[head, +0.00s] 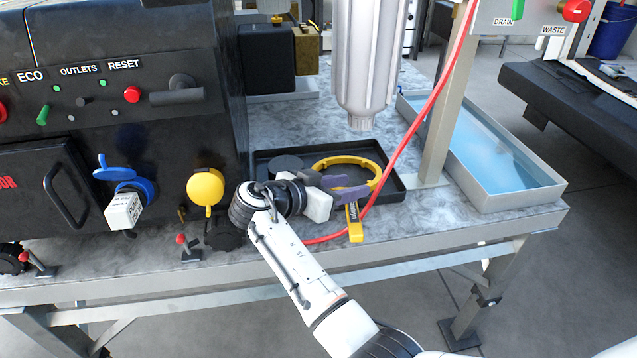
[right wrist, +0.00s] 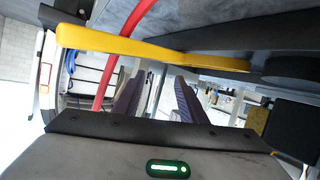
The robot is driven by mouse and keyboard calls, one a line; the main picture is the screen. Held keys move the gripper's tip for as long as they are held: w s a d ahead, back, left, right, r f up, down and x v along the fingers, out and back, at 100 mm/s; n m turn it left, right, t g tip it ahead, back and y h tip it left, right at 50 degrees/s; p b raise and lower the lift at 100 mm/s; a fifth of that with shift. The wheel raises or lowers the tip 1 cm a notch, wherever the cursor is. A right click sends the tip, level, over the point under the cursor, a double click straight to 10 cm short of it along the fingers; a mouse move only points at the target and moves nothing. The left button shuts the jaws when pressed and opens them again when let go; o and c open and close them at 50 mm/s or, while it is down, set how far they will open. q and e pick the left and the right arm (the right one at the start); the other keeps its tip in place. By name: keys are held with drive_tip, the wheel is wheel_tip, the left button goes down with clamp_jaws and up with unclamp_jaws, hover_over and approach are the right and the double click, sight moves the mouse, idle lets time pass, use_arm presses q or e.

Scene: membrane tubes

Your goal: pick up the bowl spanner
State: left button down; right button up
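The bowl spanner (head: 354,224) is yellow, with a ring and a flat handle. Its ring lies over the black tray (head: 396,187) on the bench, and the handle reaches over the tray's front edge toward me. My right gripper (head: 350,188) is at the spanner from the left, its purple fingers overlapping the near side of the ring and the handle's root in the head view. In the right wrist view the fingers (right wrist: 160,98) are apart with nothing seen between them, and the yellow handle (right wrist: 130,42) crosses above them. My left gripper is not in view.
A red hose (head: 412,130) runs down past the tray and along the bench. A black disc (head: 286,163) lies in the tray. A metal post (head: 446,100) and a water basin (head: 490,150) stand right.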

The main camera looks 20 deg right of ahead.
drive_tip(key=shift+w+a+f, duration=0.2)
drive_tip(key=shift+a+f, duration=0.05)
drive_tip(key=shift+a, duration=0.3)
drive_tip(key=shift+w+d+f+n, duration=0.15)
drive_tip(key=shift+f+n, duration=0.05)
drive_tip(key=shift+n, duration=0.1)
drive_tip(key=p+x, duration=0.1)
drive_tip(key=x, duration=0.8)
drive_tip(key=shift+w+d+f, duration=0.15)
drive_tip(key=shift+w+f, duration=0.05)
drive_tip(key=shift+f, duration=0.05)
drive_tip(key=shift+c, duration=0.5)
clamp_jaws()
